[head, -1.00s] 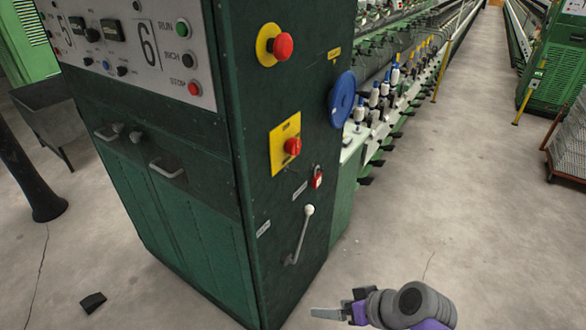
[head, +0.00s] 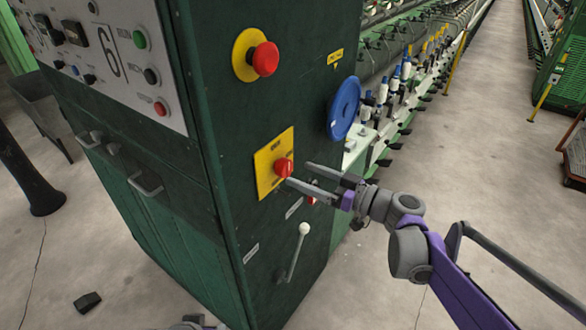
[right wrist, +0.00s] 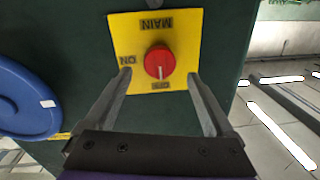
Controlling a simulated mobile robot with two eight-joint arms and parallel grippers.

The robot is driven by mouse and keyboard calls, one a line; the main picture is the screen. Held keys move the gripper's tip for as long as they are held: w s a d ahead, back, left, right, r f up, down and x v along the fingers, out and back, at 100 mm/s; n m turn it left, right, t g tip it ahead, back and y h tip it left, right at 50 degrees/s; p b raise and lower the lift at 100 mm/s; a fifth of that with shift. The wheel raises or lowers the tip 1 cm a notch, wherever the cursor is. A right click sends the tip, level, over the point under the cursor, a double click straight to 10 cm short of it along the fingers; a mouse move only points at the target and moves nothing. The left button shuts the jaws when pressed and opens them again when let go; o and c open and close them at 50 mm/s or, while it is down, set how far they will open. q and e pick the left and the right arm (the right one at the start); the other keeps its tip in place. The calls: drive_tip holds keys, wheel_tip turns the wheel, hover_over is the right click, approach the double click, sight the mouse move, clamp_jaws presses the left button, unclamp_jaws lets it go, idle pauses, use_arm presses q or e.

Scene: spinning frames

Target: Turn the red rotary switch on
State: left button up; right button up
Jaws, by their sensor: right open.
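The red rotary switch (head: 284,167) sits on a yellow plate (head: 265,178) on the side of the dark green cabinet. In the right wrist view, the red knob (right wrist: 159,62) has a white mark pointing toward the label at the picture's bottom; the "ON" label (right wrist: 127,61) is to its left. My right gripper (head: 298,174) is open and empty, its fingers reaching toward the switch. In the right wrist view its fingertips (right wrist: 159,75) are spread to either side of the knob; I cannot tell whether they touch it.
A red mushroom button (head: 265,59) is above the switch. A blue disc (head: 344,108) juts out at the right. The floor right of the cabinet is open.

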sight(288, 168)
drive_tip(key=shift+x, duration=1.95)
drive_tip(key=c, duration=1.4)
